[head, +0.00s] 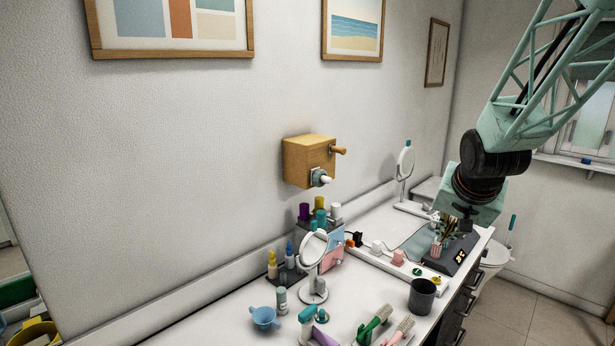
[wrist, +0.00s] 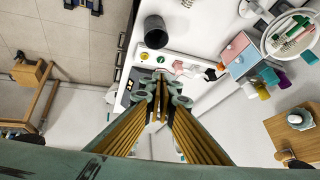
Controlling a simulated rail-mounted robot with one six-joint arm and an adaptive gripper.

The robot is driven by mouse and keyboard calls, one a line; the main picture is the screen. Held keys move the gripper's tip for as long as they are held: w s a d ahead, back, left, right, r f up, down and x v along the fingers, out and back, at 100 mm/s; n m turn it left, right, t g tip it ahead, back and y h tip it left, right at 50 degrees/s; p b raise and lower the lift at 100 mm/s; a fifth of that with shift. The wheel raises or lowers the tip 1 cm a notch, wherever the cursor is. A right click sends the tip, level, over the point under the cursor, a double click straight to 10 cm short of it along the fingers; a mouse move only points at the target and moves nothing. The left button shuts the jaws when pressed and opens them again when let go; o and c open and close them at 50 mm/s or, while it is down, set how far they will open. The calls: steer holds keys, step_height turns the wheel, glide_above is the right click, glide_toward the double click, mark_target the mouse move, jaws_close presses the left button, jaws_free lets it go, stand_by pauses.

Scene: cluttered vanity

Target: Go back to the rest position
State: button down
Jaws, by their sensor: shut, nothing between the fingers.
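My gripper (head: 450,228) hangs from the arm above the far right part of the white vanity counter (head: 232,318) in the head view. In the wrist view its two long fingers (wrist: 160,82) come together at the tips. The gripper is shut with nothing between the fingers. It is close to a dark box with a yellow mark (head: 459,257). I cannot tell the exact gap between them.
A white power strip (head: 375,262) lies behind. A wooden box (head: 309,161) is on the wall. Floor (head: 540,310) is open at right.

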steer(key=s+a+r+n, duration=0.1)
steer(key=s+a+r, duration=0.2)
steer(key=s, duration=0.4)
steer(key=s+a+r+n+g, duration=0.1)
steer(key=s+a+r, duration=0.1)
steer(key=s, duration=0.4)
steer(key=s+a+r+n, duration=0.1)
steer(key=s+a+r, duration=0.2)
steer(key=s, duration=0.4)
steer(key=s+a+n+g+b, duration=0.1)
steer(key=s+a, duration=0.2)
steer(key=s, duration=0.8)
steer(key=s+a+n+y, duration=0.1)
steer(key=s+a+n, duration=0.1)
steer(key=s, duration=1)
steer(key=shift+s+a+f+g+y+b, duration=0.15)
steer(key=shift+s+a+g+y+b, duration=0.2)
steer(key=shift+a, duration=0.35)
steer(key=c, duration=3.3)
jaws_free()
steer(key=shift+w, duration=0.1)
steer(key=shift+c, duration=0.2)
